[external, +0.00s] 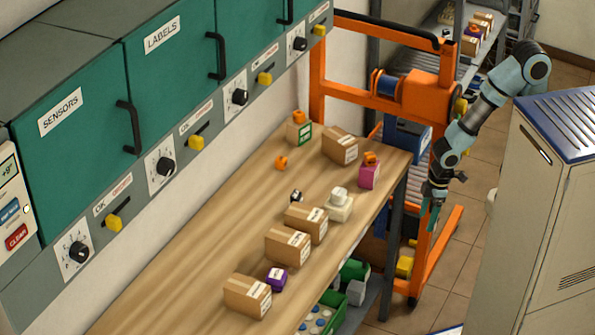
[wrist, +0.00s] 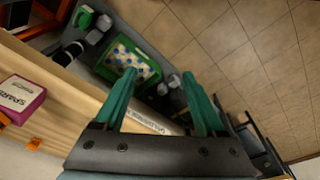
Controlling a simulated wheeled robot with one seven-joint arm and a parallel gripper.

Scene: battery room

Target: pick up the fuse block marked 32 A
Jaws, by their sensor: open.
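No marking reading 32 A is legible in either view, so I cannot tell which thing is the fuse block. Small blocks on the wooden bench (external: 190,262) include a magenta one (external: 368,178) with an orange piece on top, a cream one (external: 339,207), a purple one (external: 276,280) and a white-and-green one (external: 299,131). My gripper (external: 433,216) hangs beyond the bench's right edge, apart from the blocks. In the wrist view its two green fingers (wrist: 160,73) are spread with nothing held between them. The magenta block (wrist: 22,98) shows at that view's left.
Several cardboard boxes (external: 288,245) stand along the bench. Green bins (external: 323,313) sit on a lower shelf; one bin (wrist: 130,60) shows below my gripper. An orange lift frame (external: 425,100) stands behind, a cream cabinet (external: 545,210) to the right. The bench's near left is clear.

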